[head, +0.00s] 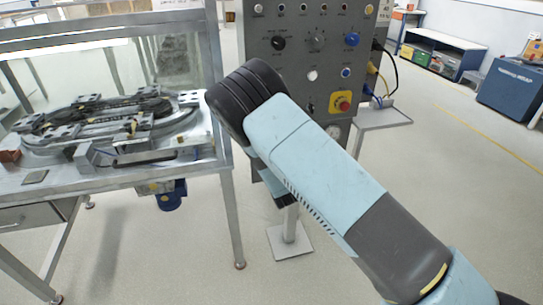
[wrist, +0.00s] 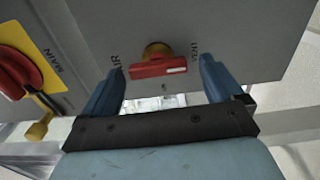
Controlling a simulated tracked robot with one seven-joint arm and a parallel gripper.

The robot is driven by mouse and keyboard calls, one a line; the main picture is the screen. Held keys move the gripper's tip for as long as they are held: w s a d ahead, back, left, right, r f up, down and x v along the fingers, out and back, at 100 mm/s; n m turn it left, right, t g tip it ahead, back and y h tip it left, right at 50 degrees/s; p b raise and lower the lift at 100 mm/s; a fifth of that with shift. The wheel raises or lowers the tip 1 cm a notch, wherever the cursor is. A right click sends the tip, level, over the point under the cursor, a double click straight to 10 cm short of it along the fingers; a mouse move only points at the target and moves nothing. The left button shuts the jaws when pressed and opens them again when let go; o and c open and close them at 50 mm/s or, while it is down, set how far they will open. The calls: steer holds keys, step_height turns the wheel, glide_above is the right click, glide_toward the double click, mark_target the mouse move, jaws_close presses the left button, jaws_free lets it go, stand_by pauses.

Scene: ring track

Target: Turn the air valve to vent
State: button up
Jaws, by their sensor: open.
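The air valve (wrist: 158,67) shows in the wrist view as a red bar handle on a round brass-coloured base, on the grey panel. Its handle lies nearly level across the picture, its right end slightly higher. The label AIR is to its left and VENT to its upper right. My gripper (wrist: 163,66) is open, with one blue finger on each side of the handle. I see gaps at both ends and no clear contact. In the head view my arm hides the valve, and the fingers cannot be made out clearly.
A red MAIN switch on a yellow plate (wrist: 22,62), with a brass-coloured padlock (wrist: 38,130), is left of my gripper. The control panel (head: 262,62) carries knobs, buttons and a red stop button (head: 343,104). A metal table (head: 110,178) with a ring track (head: 60,143) stands left.

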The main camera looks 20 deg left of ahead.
steer(key=v, duration=1.3)
steer(key=w+d+r+m+g+h, duration=0.2)
steer(key=w+d+r+m+h, duration=0.15)
steer(key=d+r+m, duration=0.35)
steer(key=w+d+r+m+g+h, duration=0.1)
steer(key=w+d+r+m+h, duration=0.25)
steer(key=d+r+m, duration=0.4)
steer(key=s+d+r+m+g, duration=0.1)
steer(key=s+d+r+g, duration=0.1)
steer(key=d+r, duration=0.6)
steer(key=s+d+r+m+g, duration=0.2)
steer(key=s+d+r+m, duration=0.3)
steer(key=s+d+r, duration=0.75)
steer(key=s+d+r+m+g+h, duration=0.1)
steer(key=s+d+m, duration=0.1)
steer(key=s, duration=0.6)
steer(key=s+d+r+m+g+h, duration=0.1)
steer(key=s+d, duration=0.3)
steer(key=s, duration=0.5)
steer(key=shift+r+m+g+h, duration=0.3)
steer(key=shift+r+m, duration=0.05)
steer(key=shift+m, duration=0.1)
